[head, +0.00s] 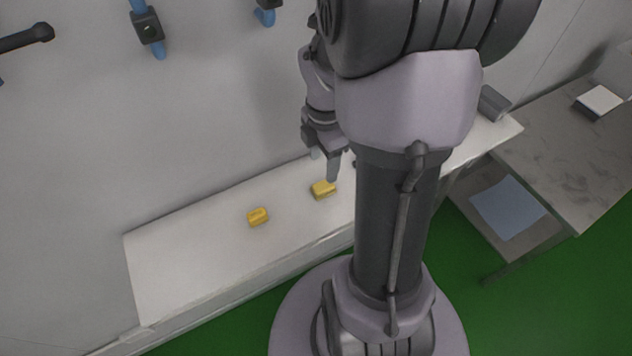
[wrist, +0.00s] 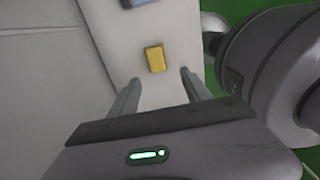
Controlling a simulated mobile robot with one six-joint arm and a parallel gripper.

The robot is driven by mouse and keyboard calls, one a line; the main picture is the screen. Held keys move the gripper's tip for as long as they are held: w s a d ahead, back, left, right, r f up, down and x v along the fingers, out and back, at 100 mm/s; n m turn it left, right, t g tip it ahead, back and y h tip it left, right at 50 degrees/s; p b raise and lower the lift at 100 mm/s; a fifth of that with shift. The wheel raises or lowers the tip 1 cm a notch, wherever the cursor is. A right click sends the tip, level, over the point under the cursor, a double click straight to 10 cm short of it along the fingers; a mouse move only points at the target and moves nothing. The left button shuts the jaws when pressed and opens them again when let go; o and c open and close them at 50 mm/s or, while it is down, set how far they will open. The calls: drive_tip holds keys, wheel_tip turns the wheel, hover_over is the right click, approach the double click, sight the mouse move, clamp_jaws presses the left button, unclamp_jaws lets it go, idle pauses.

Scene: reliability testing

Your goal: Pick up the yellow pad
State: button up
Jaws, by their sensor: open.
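Two small yellow blocks lie apart on the white bench in the head view, one (head: 258,217) at the left and one (head: 323,189) nearer my gripper. A yellow pad (wrist: 155,59) shows in the wrist view, beyond the fingertips and roughly between their lines; I cannot tell which of the two blocks it is. My gripper (head: 324,166) is open and empty, pointing down above the bench near the right block. Its two spread fingers also show in the wrist view (wrist: 160,79). They appear apart from the pad.
The white bench (head: 190,262) runs along a grey wall and is clear at its left end. A blue object (wrist: 137,2) is cut off at the top of the wrist view. A grey table (head: 560,150) with a white block (head: 599,99) stands at the right.

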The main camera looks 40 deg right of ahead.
drive_tip(key=b, duration=0.1)
hover_over(324, 185)
drive_tip(key=f, duration=0.4)
drive_tip(key=shift+s+a+f, duration=0.35)
drive_tip(key=shift+f, duration=0.05)
drive_tip(key=f, duration=0.1)
drive_tip(key=f+b, duration=0.1)
drive_tip(key=f, duration=0.1)
drive_tip(key=w+f+b, duration=0.1)
drive_tip(key=f, duration=0.1)
drive_tip(key=shift+d+f, duration=0.1)
drive_tip(key=shift+d, duration=0.25)
drive_tip(key=shift+s+a, duration=0.1)
drive_tip(key=shift+s, duration=0.05)
drive_tip(key=shift+c, duration=1.2)
clamp_jaws()
